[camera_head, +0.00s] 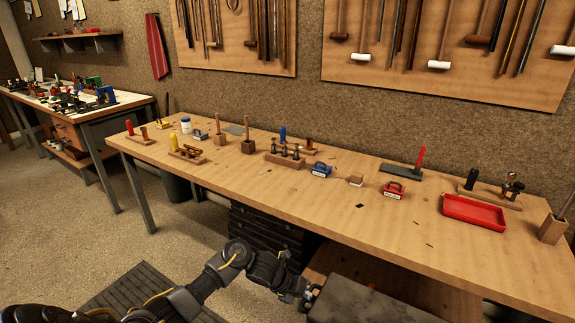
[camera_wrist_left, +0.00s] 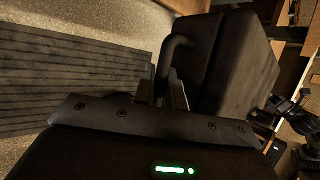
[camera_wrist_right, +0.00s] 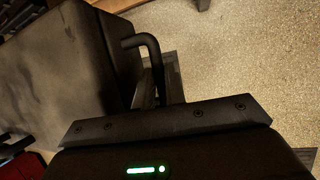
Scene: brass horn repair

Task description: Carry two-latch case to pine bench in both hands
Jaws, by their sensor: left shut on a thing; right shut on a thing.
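The two-latch case (camera_head: 362,301) is a dark, worn box at the bottom edge of the head view, in front of the pine bench (camera_head: 420,240). My left gripper (camera_head: 306,294) is at the case's left end. In the left wrist view the gripper (camera_wrist_left: 170,92) is shut on a dark handle on the end of the case (camera_wrist_left: 235,62). In the right wrist view my right gripper (camera_wrist_right: 157,92) is shut on the handle at the other end of the case (camera_wrist_right: 65,75). The right arm is outside the head view. The latches cannot be made out.
The bench top holds a red tray (camera_head: 474,212), a red box (camera_head: 394,190), a blue box (camera_head: 320,170) and several tool blocks. Its front middle and right are mostly clear. A dark drawer unit (camera_head: 268,232) stands under it. A slatted mat (camera_head: 140,290) lies on the floor.

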